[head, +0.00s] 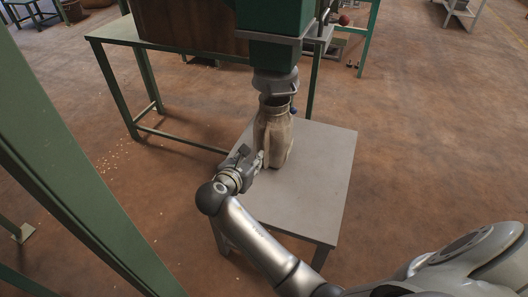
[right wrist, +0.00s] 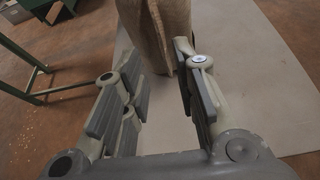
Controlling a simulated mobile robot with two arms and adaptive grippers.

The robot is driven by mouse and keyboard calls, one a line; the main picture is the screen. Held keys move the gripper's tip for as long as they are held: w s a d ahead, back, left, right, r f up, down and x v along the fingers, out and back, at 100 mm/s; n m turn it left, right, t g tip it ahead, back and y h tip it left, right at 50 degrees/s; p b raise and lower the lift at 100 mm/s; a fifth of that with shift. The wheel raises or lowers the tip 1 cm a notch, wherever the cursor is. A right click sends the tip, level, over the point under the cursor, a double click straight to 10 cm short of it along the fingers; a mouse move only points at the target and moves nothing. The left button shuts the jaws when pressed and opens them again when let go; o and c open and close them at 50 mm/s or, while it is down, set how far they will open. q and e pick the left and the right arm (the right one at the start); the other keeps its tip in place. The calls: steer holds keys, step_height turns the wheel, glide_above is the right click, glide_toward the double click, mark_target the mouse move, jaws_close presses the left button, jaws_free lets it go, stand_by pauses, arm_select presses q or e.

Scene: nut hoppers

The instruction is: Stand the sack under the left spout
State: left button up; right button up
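The tan cloth sack (head: 273,138) stands upright on the grey table (head: 320,165), its open mouth right below the grey spout (head: 275,82). I cannot tell the exact gap between mouth and spout. Only this one spout shows clearly. My right gripper (head: 252,158) is low at the sack's left side in the head view. In the right wrist view its fingers (right wrist: 158,75) are spread, with bare tabletop between them. The lower part of the sack (right wrist: 166,30) shows just past the fingertips; I cannot tell whether the right-hand finger touches it. My left gripper is not in view.
The green hopper housing (head: 280,25) hangs above the spout, with a small blue knob (head: 294,110) by the sack's mouth. A green-framed bench (head: 110,38) stands behind. A green post (head: 55,165) crosses the left. The table's right side is clear.

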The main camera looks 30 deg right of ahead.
steer(key=s+f+m+g+y, duration=0.1)
steer(key=s+f+m, duration=0.2)
steer(key=s+f, duration=0.1)
steer(key=s+f+m+g+y, duration=0.1)
steer(key=s+f+m+y, duration=0.1)
steer(key=s+f+m, duration=0.2)
steer(key=s+f+m+g+y, duration=0.1)
steer(key=s+f+m+y, duration=0.1)
steer(key=s+f, duration=0.3)
step_height(320, 180, down, 3)
steer(key=shift+r+m, duration=0.15)
steer(key=shift+m, duration=0.65)
steer(key=s+a+f+m+g+y, duration=0.1)
steer(key=s+f+m+y, duration=0.1)
steer(key=s+m, duration=0.4)
steer(key=s+a+f+m+g+y, duration=0.2)
steer(key=s+f+m+y, duration=0.1)
steer(key=s+m, duration=0.4)
steer(key=s+f, duration=0.1)
steer(key=s, duration=0.2)
steer(key=shift+s+a+f+m, duration=0.15)
steer(key=shift+s+f+m, duration=0.1)
steer(key=shift+f+m, duration=0.1)
